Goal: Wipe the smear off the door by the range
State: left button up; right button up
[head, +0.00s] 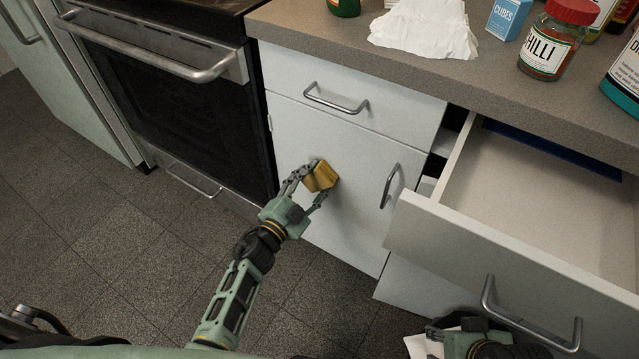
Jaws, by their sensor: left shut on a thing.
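The white cabinet door (350,225) beside the range (165,100) is closed. My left gripper (312,185) is shut on a yellow sponge (322,176). The sponge is at the door's face, left of the door's handle (389,186), and seems to touch it. I see no clear smear on the bare part of the door; the patch behind the sponge and fingers is hidden. My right gripper (445,335) shows only in part at the bottom right, below the open drawer, beside a white piece (420,346); its fingers are unclear.
An open, empty-looking drawer (500,240) juts out right of the door, its handle (530,325) facing me. A closed drawer (355,90) is above the door. The counter (340,40) holds crumpled white paper (425,25), a chilli jar (553,42) and a blue box (508,18).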

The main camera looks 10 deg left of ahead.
pick_arm(q)
jog(key=shift+w+a+r, duration=0.1)
jog(key=shift+w+a, duration=0.15)
jog(key=shift+a, duration=0.35)
jog(key=shift+w+a, duration=0.2)
jog(key=shift+a, duration=0.4)
jog(key=shift+w+a+r, duration=0.1)
jog(key=shift+w+a, duration=0.15)
jog(key=shift+a, duration=0.35)
jog(key=shift+p, duration=0.3)
